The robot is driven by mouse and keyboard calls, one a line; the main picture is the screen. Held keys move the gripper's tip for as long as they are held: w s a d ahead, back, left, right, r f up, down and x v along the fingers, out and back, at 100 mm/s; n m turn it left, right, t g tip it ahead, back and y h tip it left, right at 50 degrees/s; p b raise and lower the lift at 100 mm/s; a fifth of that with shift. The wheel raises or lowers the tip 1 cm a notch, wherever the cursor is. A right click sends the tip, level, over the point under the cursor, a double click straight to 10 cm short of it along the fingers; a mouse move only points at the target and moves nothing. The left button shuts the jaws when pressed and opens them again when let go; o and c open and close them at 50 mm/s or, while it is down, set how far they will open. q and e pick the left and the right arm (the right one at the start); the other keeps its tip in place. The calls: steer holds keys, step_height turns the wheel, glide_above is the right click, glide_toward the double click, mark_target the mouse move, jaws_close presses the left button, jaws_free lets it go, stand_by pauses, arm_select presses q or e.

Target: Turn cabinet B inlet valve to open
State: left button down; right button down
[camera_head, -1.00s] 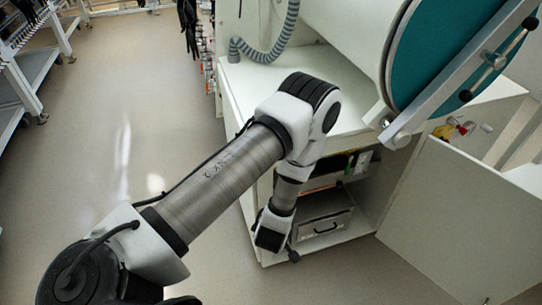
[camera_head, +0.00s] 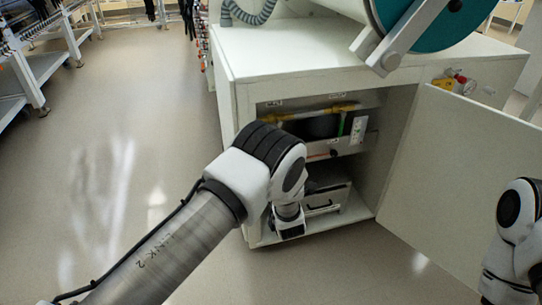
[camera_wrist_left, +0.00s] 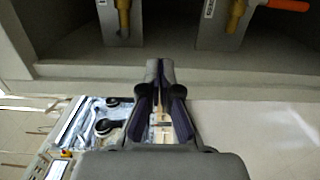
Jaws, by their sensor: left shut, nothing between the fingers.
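The open cabinet (camera_head: 228,95) stands under the glovebox, with yellow-brass pipework (camera_head: 345,107) inside its upper part. In the left wrist view a left brass fitting (camera_wrist_left: 123,18) and a right brass fitting (camera_wrist_left: 235,16) sit on grey labelled brackets. An orange lever (camera_wrist_left: 287,4) extends right from the right fitting; I cannot read the labels or tell which is the inlet valve. My left gripper (camera_wrist_left: 160,66) is shut and empty, below and apart from both fittings. In the head view its fingers are not clear beyond my wrist. My right arm shows at the right edge; its gripper is out of frame.
The cabinet door (camera_head: 455,180) stands open to the right. A drawer-like grey box (camera_head: 328,198) sits on the lower shelf. A round teal glovebox door (camera_head: 425,25) overhangs the top. Open floor lies to the left, with a white rack (camera_head: 35,75) beyond.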

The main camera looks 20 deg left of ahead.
arm_select(q)
steer(key=w+a+b, duration=0.1)
steer(key=w+b, duration=0.3)
steer(key=w, duration=0.6)
steer(key=shift+w+a, duration=0.25)
steer(key=shift+a, duration=0.15)
